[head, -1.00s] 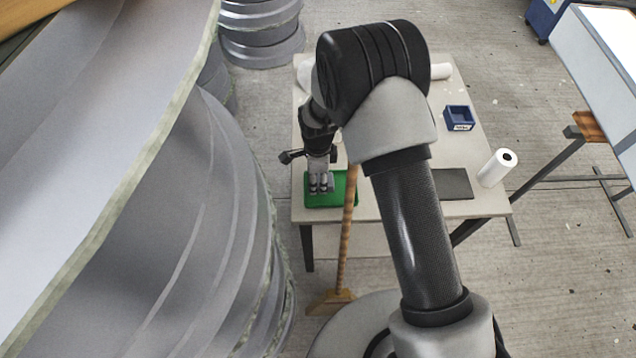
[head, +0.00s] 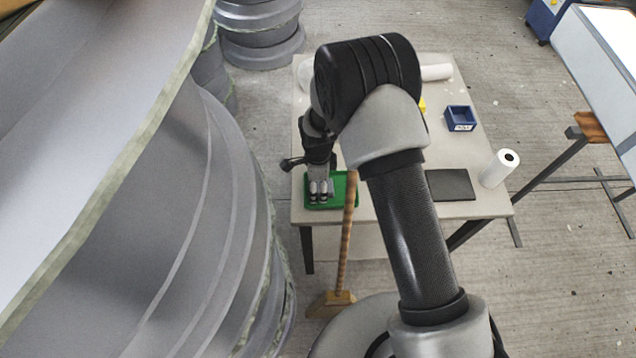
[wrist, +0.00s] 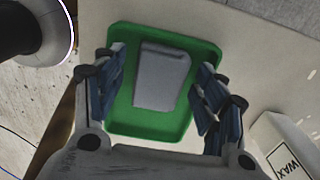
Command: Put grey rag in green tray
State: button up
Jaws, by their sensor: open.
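The green tray (head: 345,187) lies on the table near its front left corner, and it also shows in the wrist view (wrist: 150,124). The grey rag (wrist: 161,78) lies folded inside the tray in the wrist view, surrounded by green floor and rim. In the head view my gripper hides it. My gripper (head: 319,197) is over the tray, pointing down. In the wrist view its fingers (wrist: 158,98) are spread wide on either side of the rag, with clear gaps and nothing held between them.
A white box marked WAX (wrist: 283,150) is beside the tray. The table (head: 480,205) also holds a blue bin (head: 460,118), a dark flat sheet (head: 450,185) and white rolls (head: 499,168). A broom (head: 345,240) leans at the front edge. Large grey moulds (head: 190,220) crowd the left.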

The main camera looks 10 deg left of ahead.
aim_at(318, 186)
notch_tip(318, 186, up, 12)
jog(key=p, duration=0.3)
jog(key=shift+r, duration=0.2)
dwell(0.6)
